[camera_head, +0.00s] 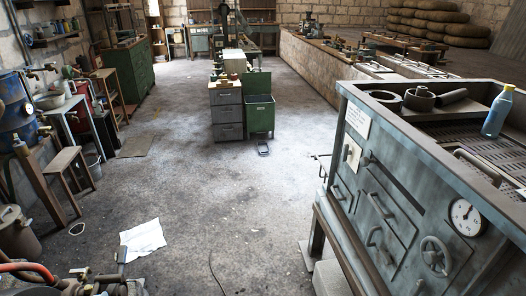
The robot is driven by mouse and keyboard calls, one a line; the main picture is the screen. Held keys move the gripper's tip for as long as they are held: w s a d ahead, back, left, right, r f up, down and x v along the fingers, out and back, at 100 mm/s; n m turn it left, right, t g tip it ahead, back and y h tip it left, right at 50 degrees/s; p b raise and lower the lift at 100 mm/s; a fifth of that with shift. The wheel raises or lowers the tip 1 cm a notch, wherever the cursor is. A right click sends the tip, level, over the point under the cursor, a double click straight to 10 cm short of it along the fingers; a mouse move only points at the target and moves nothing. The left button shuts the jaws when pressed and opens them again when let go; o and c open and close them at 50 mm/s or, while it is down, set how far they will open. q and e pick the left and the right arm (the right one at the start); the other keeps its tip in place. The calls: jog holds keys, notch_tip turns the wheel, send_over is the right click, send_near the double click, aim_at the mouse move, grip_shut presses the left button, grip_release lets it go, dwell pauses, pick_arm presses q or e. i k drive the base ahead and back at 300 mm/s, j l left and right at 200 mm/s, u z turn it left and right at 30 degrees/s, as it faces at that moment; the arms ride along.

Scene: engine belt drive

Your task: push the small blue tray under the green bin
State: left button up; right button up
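The green bin (259,117) stands on the floor in the middle distance, against the right side of a grey drawer cabinet. Its lid panel (257,83) is raised upright. I make out no other small blue tray. Neither of my grippers can be made out in the head view.
The grey drawer cabinet (226,110) stands left of the bin. A large metal machine (400,205) with a blue bottle (497,112) on top fills the right. A white paper (142,240), a wooden stool (66,172) and a blue drum (17,115) are at left. The middle floor is open.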

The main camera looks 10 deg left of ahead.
aim_at(264, 149)
jog(key=i+j+u, duration=0.1)
jog(key=i+u, duration=0.3)
jog(key=i, duration=0.45)
jog(key=i+l+u, duration=0.2)
jog(key=i+u, duration=0.25)
jog(key=i, duration=1.3)
jog(key=i+j+z, duration=0.1)
jog(key=i, duration=0.75)
jog(key=i+l+z, duration=0.15)
jog(key=i+z, duration=0.2)
jog(key=i, duration=0.2)
jog(key=i+z, duration=0.35)
jog(key=i, duration=0.25)
jog(key=i+j+z, duration=0.2)
jog(key=i+z, duration=0.15)
jog(key=i, duration=0.2)
